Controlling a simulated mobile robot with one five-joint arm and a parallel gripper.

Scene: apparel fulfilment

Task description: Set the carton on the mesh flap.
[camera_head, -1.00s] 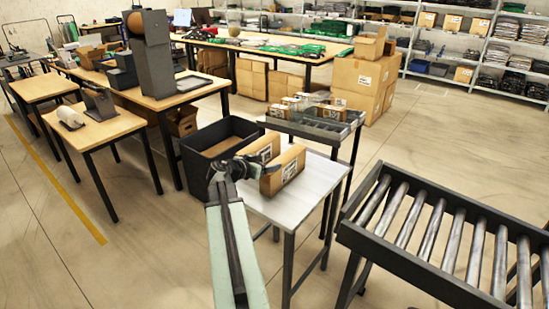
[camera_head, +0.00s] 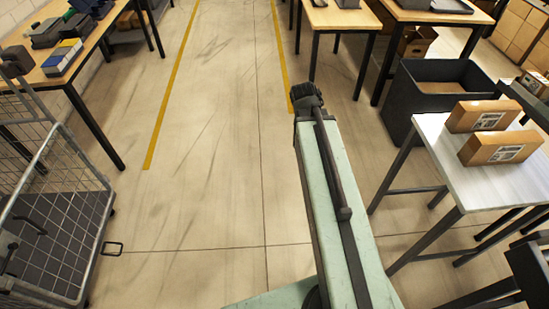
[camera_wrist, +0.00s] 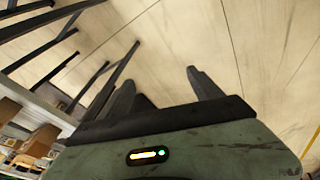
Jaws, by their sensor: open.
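Two brown cartons with white labels lie on the white-topped table at the right of the head view, a rear carton (camera_head: 480,115) and a front carton (camera_head: 500,147). A grey wire-mesh cage cart (camera_head: 62,160) stands at the left edge, partly cut off. Its mesh panels show, but I cannot tell which one is the flap. My gripper (camera_head: 306,100) is over bare floor between the cart and the table, apart from both. In the wrist view my gripper (camera_wrist: 163,80) has its two fingers spread with nothing between them.
The white-topped table (camera_head: 436,127) has a black bin (camera_head: 400,95) behind its left side. Wooden workbenches (camera_head: 340,17) stand at the back, and another bench (camera_head: 85,45) at upper left. The floor (camera_head: 215,150) in the middle is clear, with yellow lines.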

